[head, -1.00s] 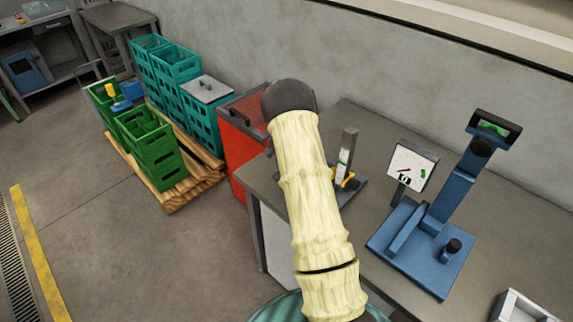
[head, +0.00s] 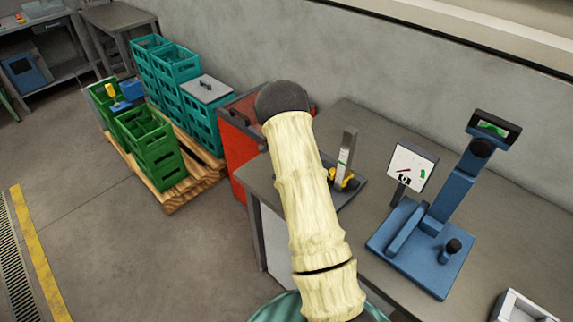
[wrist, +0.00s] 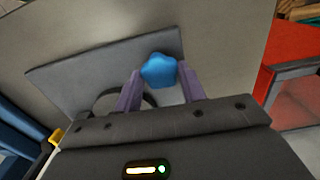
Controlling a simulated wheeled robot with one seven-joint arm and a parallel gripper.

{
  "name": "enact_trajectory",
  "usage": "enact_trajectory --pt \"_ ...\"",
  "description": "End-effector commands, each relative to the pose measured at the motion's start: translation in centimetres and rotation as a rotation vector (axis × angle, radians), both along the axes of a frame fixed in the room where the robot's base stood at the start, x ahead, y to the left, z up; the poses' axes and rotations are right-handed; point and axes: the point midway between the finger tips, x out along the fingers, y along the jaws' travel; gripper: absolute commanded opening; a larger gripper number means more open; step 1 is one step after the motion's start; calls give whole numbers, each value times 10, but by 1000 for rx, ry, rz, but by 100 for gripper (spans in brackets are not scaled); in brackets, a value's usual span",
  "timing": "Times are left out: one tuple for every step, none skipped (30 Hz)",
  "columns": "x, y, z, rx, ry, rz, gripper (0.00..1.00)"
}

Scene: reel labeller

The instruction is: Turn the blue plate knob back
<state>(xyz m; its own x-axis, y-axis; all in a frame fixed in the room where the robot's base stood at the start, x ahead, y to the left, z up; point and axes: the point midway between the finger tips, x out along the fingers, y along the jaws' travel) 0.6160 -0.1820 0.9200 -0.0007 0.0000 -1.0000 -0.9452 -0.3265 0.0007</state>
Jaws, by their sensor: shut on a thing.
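The blue knob (wrist: 158,71) shows in the wrist view as a lobed knob over a dark grey plate (wrist: 75,75). My gripper (wrist: 160,88) has its two purple fingers on either side of the knob and is shut on it. The fingers hide the knob's lower sides. In the head view my pale-sleeved arm hides the knob and my gripper. There the device with an upright grey post and white scale (head: 344,155) shows beside my arm, with yellow parts (head: 346,181) at its foot.
A blue stand (head: 420,245) and a dial gauge (head: 408,167) with a red needle and green mark are on the bench to the right. A white tray (head: 522,308) lies at the front right. A red bin (head: 238,150) stands left of the bench, beyond it stacked crates (head: 155,150).

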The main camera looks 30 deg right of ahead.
Motion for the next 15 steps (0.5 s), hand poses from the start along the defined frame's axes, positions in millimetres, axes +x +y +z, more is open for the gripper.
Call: enact_trajectory --pt "2 0 2 -2 -6 -1 46" --pt "2 -1 2 -1 -6 -1 52" --pt "1 0 2 -2 -5 -1 60" --pt "1 0 1 -2 -5 -1 62" --pt "1 0 1 -1 -4 -1 62" --pt "1 0 1 -1 -3 0 62" --pt "1 0 1 -1 -3 0 62" --pt "1 0 1 -1 -3 0 62" --pt "1 0 1 0 -2 0 62" --pt "1 0 1 0 -2 0 62" --pt "0 0 1 0 -2 0 62" --pt "1 0 1 0 -2 0 62" --pt "1 0 1 0 -2 0 62" --pt "1 0 2 0 -2 1 62" --pt "1 0 4 0 -2 1 62"
